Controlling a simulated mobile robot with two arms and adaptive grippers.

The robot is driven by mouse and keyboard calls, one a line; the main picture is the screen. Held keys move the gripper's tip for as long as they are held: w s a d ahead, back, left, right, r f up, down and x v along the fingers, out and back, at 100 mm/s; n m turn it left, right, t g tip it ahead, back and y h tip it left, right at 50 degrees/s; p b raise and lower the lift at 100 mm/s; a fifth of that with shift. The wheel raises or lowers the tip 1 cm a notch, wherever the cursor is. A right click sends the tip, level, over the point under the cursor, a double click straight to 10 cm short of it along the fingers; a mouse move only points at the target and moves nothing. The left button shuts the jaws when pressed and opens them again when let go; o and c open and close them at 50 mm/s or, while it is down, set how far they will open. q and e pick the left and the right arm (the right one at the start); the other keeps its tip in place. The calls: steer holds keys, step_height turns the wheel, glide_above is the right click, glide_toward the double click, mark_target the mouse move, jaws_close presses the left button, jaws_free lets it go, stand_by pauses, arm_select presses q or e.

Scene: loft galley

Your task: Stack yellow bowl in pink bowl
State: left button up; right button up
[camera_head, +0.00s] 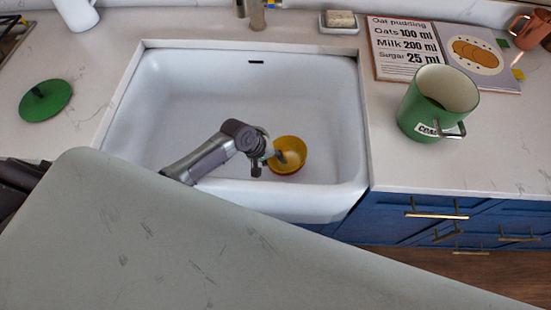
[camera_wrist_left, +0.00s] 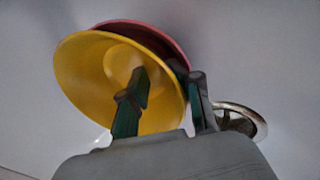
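The yellow bowl (camera_head: 291,150) is in the white sink, towards its front. It also shows large in the left wrist view (camera_wrist_left: 80,75). The pink bowl (camera_wrist_left: 160,35) shows as a rim behind and under the yellow bowl; in the head view only a thin reddish edge (camera_head: 288,173) shows below it. The yellow bowl looks tilted and off-centre in the pink one; how deep it sits is hidden. My left gripper (camera_head: 270,160) is at the left side of the yellow bowl. In the wrist view its fingers (camera_wrist_left: 168,90) stand apart, one inside the bowl, one outside its rim.
The sink (camera_head: 180,85) is otherwise clear, with a round metal drain (camera_wrist_left: 245,118) beside the bowls. A green mug (camera_head: 420,105) and a recipe book (camera_head: 400,50) stand right of the sink. A green lid (camera_head: 60,103) lies on the left counter.

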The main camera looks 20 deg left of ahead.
arm_select(q)
steer(key=shift+a+r, duration=0.1)
steer(key=v, duration=1.2)
steer(key=shift+p, duration=0.3)
